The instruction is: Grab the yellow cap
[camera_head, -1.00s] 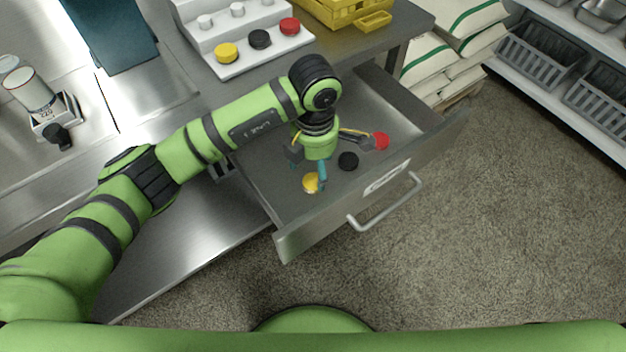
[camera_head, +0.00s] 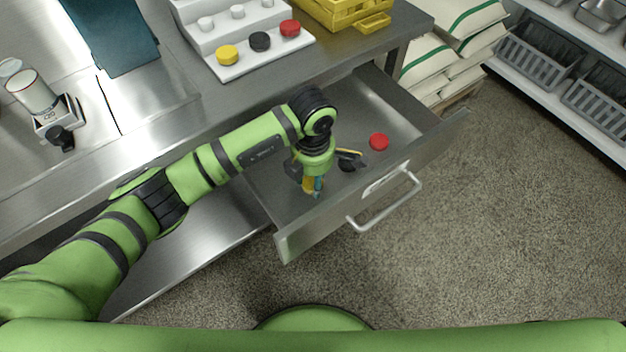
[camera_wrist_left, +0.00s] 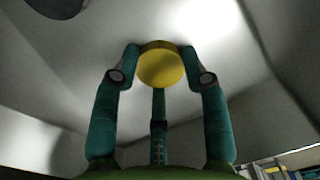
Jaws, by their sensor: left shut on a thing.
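The yellow cap (camera_wrist_left: 161,65) is between the teal fingertips of my left gripper (camera_wrist_left: 160,62) in the left wrist view, with a finger touching each side. In the head view my left gripper (camera_head: 313,190) is down inside the open drawer, near its front left part, and its fingers hide most of the cap there. My left gripper is shut on the cap. Whether the cap still touches the drawer floor I cannot tell. My right gripper is in no view.
The open drawer (camera_head: 290,240) also holds a red cap (camera_head: 379,142) and a partly hidden black cap (camera_head: 347,165). A white stepped rack (camera_head: 240,70) with several caps stands on the counter. A yellow crate (camera_head: 345,12) is beside it.

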